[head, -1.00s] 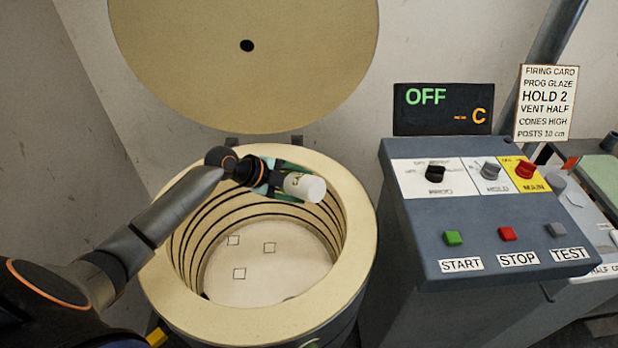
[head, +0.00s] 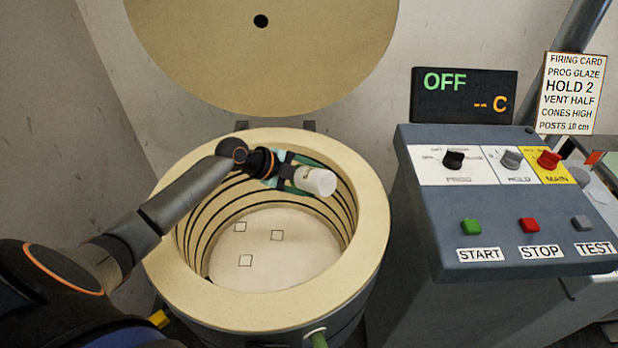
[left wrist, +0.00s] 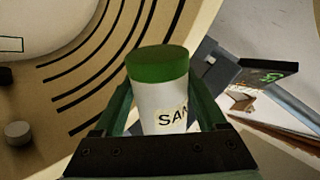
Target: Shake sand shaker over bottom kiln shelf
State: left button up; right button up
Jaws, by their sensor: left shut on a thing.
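The sand shaker (head: 316,181) is a white cylinder. In the left wrist view the shaker (left wrist: 160,95) shows a green cap and a label whose visible letters read "SAN". My left gripper (head: 293,174) is shut around its body and holds it tilted, nearly lying, at the kiln's mouth. The bottom kiln shelf (head: 290,262) is the pale round floor inside the kiln (head: 255,313), with several small square outlines on it. The shaker is well above the shelf, toward its back right. I see no sand on the shelf. My right gripper is not in view.
The kiln lid (head: 250,60) stands open behind the kiln. A control panel (head: 510,215) with knobs and buttons stands to the right, under an "OFF" display (head: 464,97) and a firing card (head: 571,92).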

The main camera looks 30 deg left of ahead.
aim_at(308, 169)
pick_arm(q)
notch_tip(308, 169, down, 6)
jog(key=b, duration=0.4)
jog(key=shift+b, duration=0.4)
dwell(0.3)
notch_tip(308, 169, up, 12)
jog(key=p, duration=0.8)
jog(key=shift+r+p, duration=0.1)
jog(key=shift+p, duration=0.3)
jog(key=shift+s+a, duration=0.1)
dwell(0.4)
